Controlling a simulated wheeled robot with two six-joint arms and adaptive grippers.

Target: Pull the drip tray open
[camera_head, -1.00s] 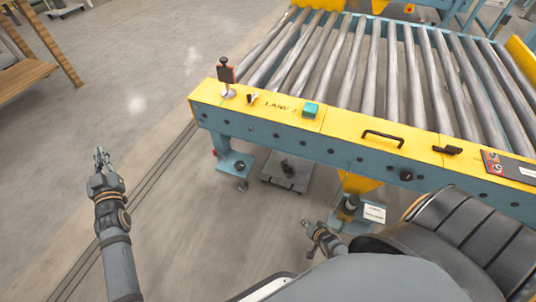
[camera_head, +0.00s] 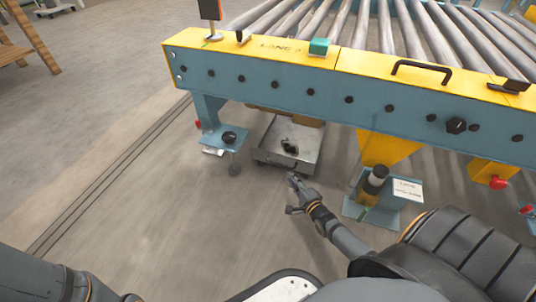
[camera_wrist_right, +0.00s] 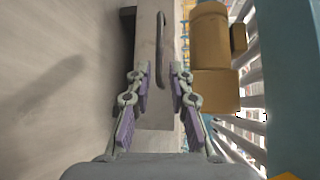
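The drip tray (camera_head: 297,133) is a grey, shallow metal tray low under the roller conveyor, with a small dark thing (camera_head: 290,146) lying in it. In the right wrist view the tray's pale front (camera_wrist_right: 146,60) carries a dark bar handle (camera_wrist_right: 160,50). My right gripper (camera_head: 297,194) is in front of the tray, a little apart from it. In the right wrist view its purple-padded fingers (camera_wrist_right: 158,95) are spread, with the handle ahead between their tips and nothing held. My left arm shows only at the bottom left; its gripper is out of the picture.
The conveyor's blue and yellow side beam (camera_head: 300,88) runs above the tray. A blue foot (camera_head: 222,138) stands left of the tray. A post on a blue base with a white label (camera_head: 407,190) stands right. An orange motor-like block (camera_wrist_right: 215,60) is near the tray. Floor in front is clear.

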